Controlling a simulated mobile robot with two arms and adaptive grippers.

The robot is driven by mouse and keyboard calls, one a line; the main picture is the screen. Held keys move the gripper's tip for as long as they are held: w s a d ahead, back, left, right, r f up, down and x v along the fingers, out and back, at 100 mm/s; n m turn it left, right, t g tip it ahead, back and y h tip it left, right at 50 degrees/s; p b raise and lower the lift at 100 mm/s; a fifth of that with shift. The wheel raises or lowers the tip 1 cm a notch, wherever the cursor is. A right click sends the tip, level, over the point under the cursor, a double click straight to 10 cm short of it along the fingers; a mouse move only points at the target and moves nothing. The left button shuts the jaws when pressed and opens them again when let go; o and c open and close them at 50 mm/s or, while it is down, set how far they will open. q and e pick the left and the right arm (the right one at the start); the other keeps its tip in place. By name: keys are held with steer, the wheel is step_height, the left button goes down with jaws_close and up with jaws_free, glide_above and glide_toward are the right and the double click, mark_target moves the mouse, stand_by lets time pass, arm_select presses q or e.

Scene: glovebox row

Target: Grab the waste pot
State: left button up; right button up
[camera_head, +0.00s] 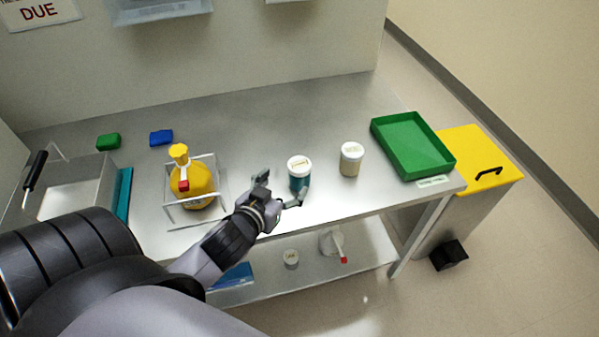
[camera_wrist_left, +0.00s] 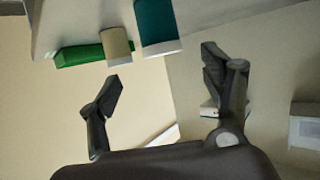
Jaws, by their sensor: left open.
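Two lidded pots stand upright near the front edge of the steel bench. One pot (camera_head: 299,183) has a teal body and a white lid; the other pot (camera_head: 351,160) is cream with a white lid. I cannot tell from labels which is the waste pot. My left gripper (camera_head: 283,189) is open and empty, just left of the teal pot, with one finger partly in front of its base. In the left wrist view, the teal pot (camera_wrist_left: 157,25) and the cream pot (camera_wrist_left: 117,45) appear upside down, beyond the open fingers (camera_wrist_left: 160,70). My right gripper is out of view.
A green tray (camera_head: 407,139) sits at the bench's right end, by a yellow-lidded bin (camera_head: 462,151). A yellow bottle (camera_head: 191,187) stands in a clear holder left of my gripper. Blue (camera_head: 161,138) and green (camera_head: 108,142) items lie behind. The bench's middle back is clear.

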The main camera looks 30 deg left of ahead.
mark_target(299, 169)
arm_select(q)
steer(key=x, duration=1.1)
steer(key=shift+a+f+p, duration=0.1)
steer(key=shift+f+p, duration=0.25)
steer(key=shift+c, duration=0.6)
steer(key=c, duration=1.2)
